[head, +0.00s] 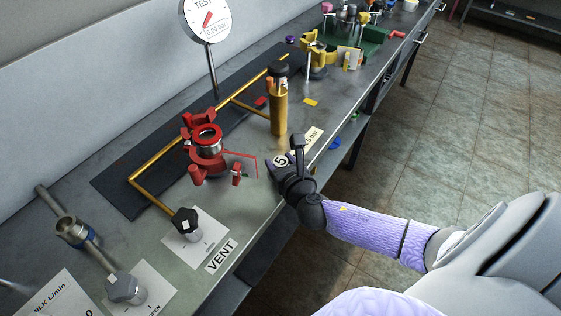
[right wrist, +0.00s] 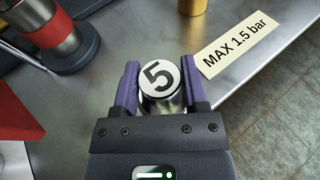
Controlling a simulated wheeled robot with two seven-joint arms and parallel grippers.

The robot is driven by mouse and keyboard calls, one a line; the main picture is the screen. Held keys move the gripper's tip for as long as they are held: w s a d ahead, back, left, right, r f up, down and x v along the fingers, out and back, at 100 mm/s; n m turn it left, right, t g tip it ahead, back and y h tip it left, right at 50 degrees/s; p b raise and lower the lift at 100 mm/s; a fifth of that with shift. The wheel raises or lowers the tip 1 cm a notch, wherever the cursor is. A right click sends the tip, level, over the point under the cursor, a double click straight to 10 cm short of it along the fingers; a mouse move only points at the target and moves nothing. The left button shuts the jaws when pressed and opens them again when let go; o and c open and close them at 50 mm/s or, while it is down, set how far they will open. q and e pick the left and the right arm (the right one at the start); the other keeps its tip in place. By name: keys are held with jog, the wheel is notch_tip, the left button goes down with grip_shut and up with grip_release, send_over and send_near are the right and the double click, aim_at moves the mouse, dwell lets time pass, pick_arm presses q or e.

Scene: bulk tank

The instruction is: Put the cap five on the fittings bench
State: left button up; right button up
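Cap five (head: 281,161) is a small silvery cylinder with a white top marked 5. In the right wrist view the cap (right wrist: 159,79) sits between the two purple fingers of my right gripper (right wrist: 159,85). The fingers lie against its sides, with no clear gap. In the head view my right gripper (head: 279,167) is at the front edge of the grey metal bench (head: 255,190). I cannot tell whether the cap's base touches the bench top. My left gripper is not in view.
A "MAX 1.5 bar" label (right wrist: 238,44) lies right of the cap. A red clamp fitting (head: 207,150), a brass cylinder (head: 278,108) and a black-knobbed valve (head: 186,222) stand nearby. A gauge (head: 207,18) and a green tray (head: 372,45) are farther back.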

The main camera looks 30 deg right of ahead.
jog(key=o, duration=0.3)
jog(key=shift+o, duration=0.2)
jog(key=shift+r, duration=0.15)
jog(key=p+v, duration=0.3)
jog(key=v, duration=0.9)
jog(key=s+d+f+m+g, duration=0.2)
jog(key=s+f+m+g, duration=0.3)
jog(key=f, duration=0.4)
jog(key=s+d+f+m+g, duration=0.2)
jog(key=s+f+m, duration=0.1)
jog(key=f+m, duration=0.5)
jog(key=s+a+f+m+g+y, duration=0.1)
jog(key=s+a+f+m+g, duration=0.2)
jog(key=s+f+m, duration=0.3)
jog(key=s+a+f+m+g+y, duration=0.1)
jog(key=s+a+f+m+g, duration=0.2)
jog(key=s+m, duration=0.9)
notch_tip(320, 180, down, 4)
jog(key=s+a, duration=0.1)
jog(key=a, duration=0.1)
jog(key=shift+a+r+g+y, duration=0.25)
jog(key=shift+g+y, duration=0.05)
jog(key=shift+g, duration=0.1)
